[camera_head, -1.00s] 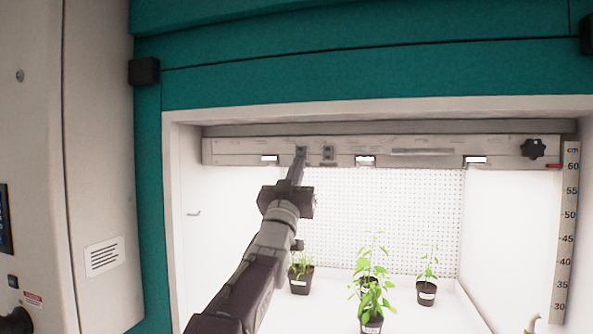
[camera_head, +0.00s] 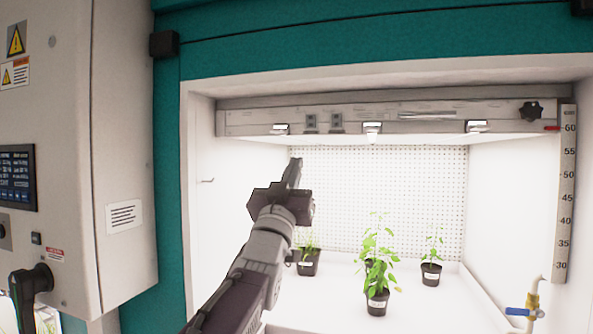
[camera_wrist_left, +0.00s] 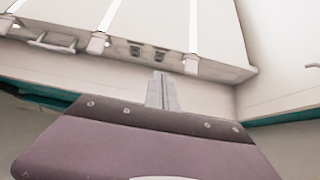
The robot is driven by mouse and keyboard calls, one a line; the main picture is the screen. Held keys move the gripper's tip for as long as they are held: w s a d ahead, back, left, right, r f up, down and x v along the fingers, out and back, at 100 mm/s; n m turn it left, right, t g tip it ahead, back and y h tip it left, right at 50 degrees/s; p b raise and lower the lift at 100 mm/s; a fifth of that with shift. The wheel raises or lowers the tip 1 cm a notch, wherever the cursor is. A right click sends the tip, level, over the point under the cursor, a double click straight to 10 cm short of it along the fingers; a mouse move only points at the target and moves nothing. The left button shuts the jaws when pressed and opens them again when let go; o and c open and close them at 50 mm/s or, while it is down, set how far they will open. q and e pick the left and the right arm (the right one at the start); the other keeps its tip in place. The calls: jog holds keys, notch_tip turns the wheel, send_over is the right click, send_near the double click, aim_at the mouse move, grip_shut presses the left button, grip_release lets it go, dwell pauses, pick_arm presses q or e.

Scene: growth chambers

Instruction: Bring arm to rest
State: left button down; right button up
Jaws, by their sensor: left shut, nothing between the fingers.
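My left arm reaches up from the bottom of the head view into the opening of a lit white growth chamber. My left gripper (camera_head: 296,163) is shut and empty, with its fingers pointing up below the lamp bar (camera_head: 430,122). In the left wrist view the closed fingers (camera_wrist_left: 161,78) point toward the underside of the lamp bar (camera_wrist_left: 185,64), and nothing is between them. Whether they touch it is hard to tell there; in the head view they look apart. My right gripper is not in view.
Several potted plants stand on the chamber floor, including a front pot (camera_head: 377,303) and a right pot (camera_head: 431,275). A height scale (camera_head: 567,190) runs down the right side, above a blue-handled valve (camera_head: 522,312). A control cabinet (camera_head: 125,150) stands at left.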

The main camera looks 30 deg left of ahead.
pick_arm(q)
jog(key=w+d+f+m+g+h, duration=0.1)
jog(key=w+d+f+g+h, duration=0.4)
jog(key=f, duration=0.8)
jog(key=w+d+f+g, duration=0.2)
jog(key=d+f+g, duration=0.1)
jog(key=f, duration=0.9)
jog(key=w+d+f+g, duration=0.1)
jog(key=d+f+g, duration=0.15)
jog(key=f, duration=0.85)
jog(key=s+d+f+m+g+h, duration=0.1)
jog(key=s+f+g, duration=0.2)
jog(key=s+f, duration=0.5)
jog(key=s+d+f+g, duration=0.2)
jog(key=s+f+g, duration=0.2)
jog(key=f, duration=0.8)
jog(key=s+f+g, duration=0.3)
jog(key=s+f, duration=0.1)
jog(key=s, duration=0.3)
jog(key=s+f+g, duration=0.3)
jog(key=s, duration=0.5)
jog(key=shift+f, duration=0.4)
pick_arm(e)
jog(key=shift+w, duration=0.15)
